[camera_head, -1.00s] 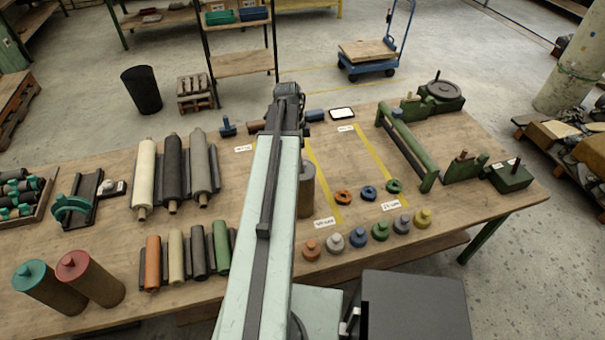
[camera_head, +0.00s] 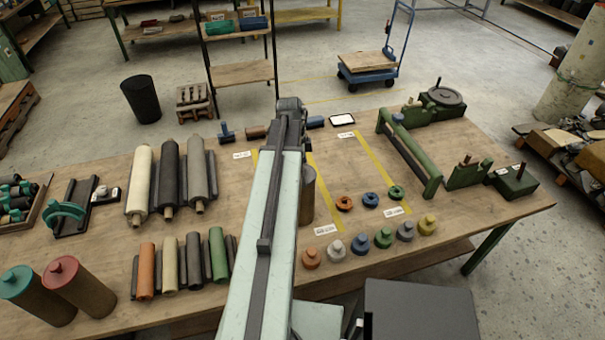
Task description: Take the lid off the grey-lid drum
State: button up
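A brown drum (camera_head: 307,203) stands on the table just right of my arm. Its left part is hidden behind the arm, and its top looks grey. A teal-lid drum (camera_head: 35,294) and a red-lid drum (camera_head: 80,286) stand at the table's front left corner. The dark far end of my arm, with my gripper (camera_head: 291,120), is seen from behind, beyond the grey-topped drum in the picture. The fingers are hidden by the arm, so I cannot see whether they are open or hold anything.
Large rolls (camera_head: 169,180) and small rolls (camera_head: 193,255) lie left of the arm. Several colored knobbed pieces (camera_head: 383,237) and rings (camera_head: 370,200) sit to the right, by yellow tape lines. A green frame (camera_head: 412,150) stands at the right. Bare wood lies between the tape lines.

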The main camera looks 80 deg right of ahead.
notch_tip(320, 180, up, 10)
jog(key=p, duration=1)
jog(key=shift+r, duration=0.15)
